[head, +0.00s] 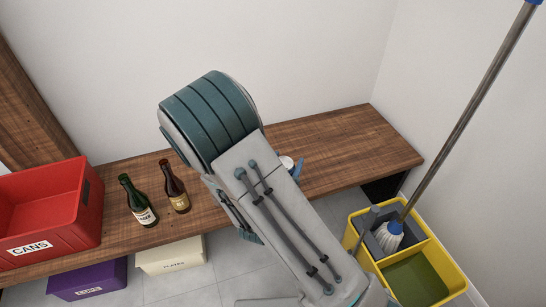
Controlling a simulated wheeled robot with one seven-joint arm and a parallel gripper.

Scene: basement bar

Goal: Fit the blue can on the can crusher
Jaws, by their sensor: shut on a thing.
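My arm covers the middle of the head view and hides most of my gripper. A narrow blue-grey tip, which looks like part of my gripper (298,168), shows just past the arm's right edge. It is against a small pale round top (287,162), probably the blue can's end. The can's side is hidden, so I cannot see its colour or tilt. My gripper is shut on it, over the wooden bench. I cannot make out the can crusher; the arm may be covering it.
On the wooden bench (345,150) stand a green bottle (137,202) and a brown bottle (174,188), left of my arm. A red CANS crate (60,215) is at far left. Purple (88,280) and cream (170,255) bins sit below. A yellow mop bucket (450,270) stands right.

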